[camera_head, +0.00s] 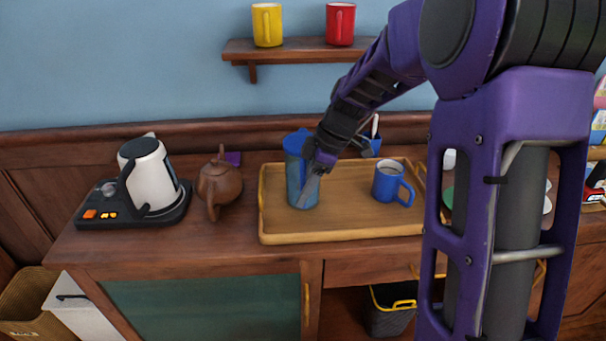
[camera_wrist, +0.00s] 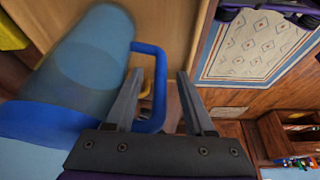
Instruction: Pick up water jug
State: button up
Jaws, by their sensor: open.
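The water jug (camera_head: 295,180) is a translucent blue pitcher with a darker blue lid, upright on the left part of the wooden tray (camera_head: 335,234). In the wrist view, the jug (camera_wrist: 85,60) fills the left side, with its blue handle (camera_wrist: 160,62) pointing right. My gripper (camera_head: 308,196) is at the jug's right side, covering part of it and its handle in the head view. In the wrist view, my gripper (camera_wrist: 159,76) is open, with the handle between its two fingers. Whether either finger touches the handle, I cannot tell.
A blue mug (camera_head: 388,183) stands on the tray's right part. A brown teapot (camera_head: 220,184) and a white kettle (camera_head: 148,174) stand left of the tray. A shelf (camera_head: 290,52) above holds yellow (camera_head: 267,25) and red (camera_head: 340,25) mugs.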

jog(key=shift+a+f, duration=0.1)
jog(key=shift+f, duration=0.15)
grip_shut()
jog(key=shift+r, duration=0.15)
dwell(1.1)
